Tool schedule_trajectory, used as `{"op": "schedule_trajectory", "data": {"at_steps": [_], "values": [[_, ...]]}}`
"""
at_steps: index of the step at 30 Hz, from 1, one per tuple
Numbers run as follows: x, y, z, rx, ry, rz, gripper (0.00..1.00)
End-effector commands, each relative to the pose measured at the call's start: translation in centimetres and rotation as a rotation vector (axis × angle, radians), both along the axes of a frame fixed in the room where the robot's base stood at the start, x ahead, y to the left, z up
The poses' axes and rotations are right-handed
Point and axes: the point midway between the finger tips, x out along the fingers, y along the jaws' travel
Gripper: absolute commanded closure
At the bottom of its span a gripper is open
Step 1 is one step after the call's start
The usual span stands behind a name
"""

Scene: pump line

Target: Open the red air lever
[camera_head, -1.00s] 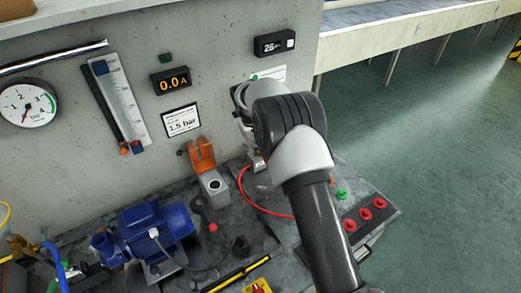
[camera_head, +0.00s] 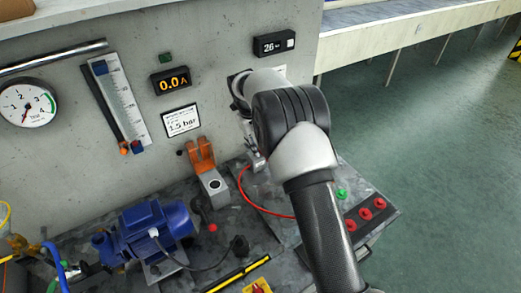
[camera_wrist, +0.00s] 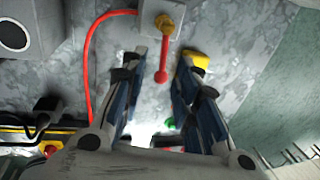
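The red air lever (camera_wrist: 163,60) shows in the wrist view, hanging from a brass valve (camera_wrist: 166,22) on a light grey block. Its rounded end lies between the fingertips of my open gripper (camera_wrist: 164,62), with a gap visible on each side. I cannot tell whether the fingers are at the lever's depth. In the head view my arm hides the lever and the valve, and only part of my gripper shows below the wrist.
A red hose (camera_wrist: 90,62) runs left of my fingers; it also crosses the bench (camera_head: 262,208) in the head view. A panel with red knobs (camera_head: 365,215) stands to the right. A blue pump (camera_head: 150,232), an orange bracket (camera_head: 202,153) and a concrete wall (camera_head: 215,50) are to the left.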

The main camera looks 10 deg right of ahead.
Motion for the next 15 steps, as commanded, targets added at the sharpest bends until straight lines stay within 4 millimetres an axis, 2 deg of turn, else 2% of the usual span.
{"op": "schedule_trajectory", "data": {"at_steps": [1,7,12,15], "values": [[0.0,0.3,1.4,0.001,-0.006,0.002,0.72],[-0.1,1.2,5.4,0.002,-0.011,0.003,0.72],[-0.3,1.6,7.5,0.002,-0.01,0.003,0.72],[-0.3,1.7,8.1,0.002,-0.011,0.003,0.72]]}}
